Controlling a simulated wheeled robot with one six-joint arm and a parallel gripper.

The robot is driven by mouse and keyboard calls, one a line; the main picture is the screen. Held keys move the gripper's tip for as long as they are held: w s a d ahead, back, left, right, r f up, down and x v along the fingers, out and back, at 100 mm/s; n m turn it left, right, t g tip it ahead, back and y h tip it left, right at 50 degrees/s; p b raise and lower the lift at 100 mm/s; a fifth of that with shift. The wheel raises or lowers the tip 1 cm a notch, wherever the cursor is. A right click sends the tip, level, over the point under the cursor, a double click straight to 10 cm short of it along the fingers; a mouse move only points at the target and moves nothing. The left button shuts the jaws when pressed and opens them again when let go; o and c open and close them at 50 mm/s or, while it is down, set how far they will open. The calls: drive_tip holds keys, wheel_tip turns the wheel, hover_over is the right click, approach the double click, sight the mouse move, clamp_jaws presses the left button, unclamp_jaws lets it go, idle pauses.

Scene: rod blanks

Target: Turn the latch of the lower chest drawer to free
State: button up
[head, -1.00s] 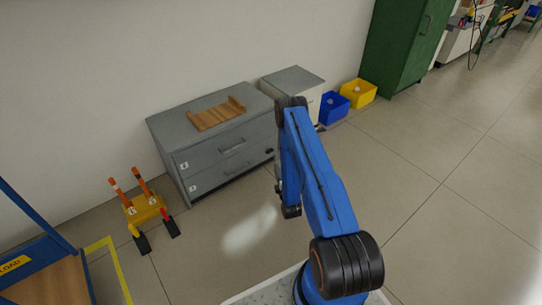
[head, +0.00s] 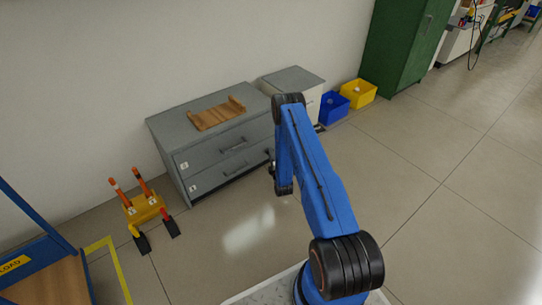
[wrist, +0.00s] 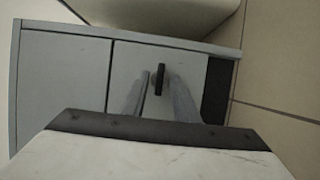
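The grey chest (head: 160,125) stands against the wall with two closed drawers. The lower drawer (head: 208,182) has a bar handle. In the wrist view the lower drawer front (wrist: 130,62) fills the middle, turned on its side. Its latch (wrist: 160,79) is a small black bar near the drawer's end, lying parallel to the seam between the drawers. My gripper (wrist: 160,88) is open, one finger on each side of the latch in the picture. I cannot tell whether they touch it. In the head view my gripper (head: 270,156) is close to the chest's right end, partly hidden by my arm.
A wooden rack (head: 217,114) lies on the chest top. A pale cabinet (head: 292,78) stands beside the chest, then a blue bin (head: 333,108) and a yellow bin (head: 358,93). A yellow stand (head: 146,208) is at the left. The floor in front is clear.

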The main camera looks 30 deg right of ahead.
clamp_jaws()
drive_tip(key=shift+r, duration=0.1)
drive_tip(key=m+g+y, duration=0.1)
drive_tip(key=m+y, duration=0.1)
drive_tip(key=m, duration=0.2)
drive_tip(key=m+g+y, duration=0.2)
drive_tip(key=m, duration=0.3)
drive_tip(key=d+m+g+y, duration=0.1)
drive_tip(key=m+y, duration=0.1)
drive_tip(key=m, duration=0.2)
drive_tip(key=shift+w+r, duration=0.1)
drive_tip(key=shift+r, duration=0.3)
idle(0.5)
drive_tip(key=shift+m, duration=0.3)
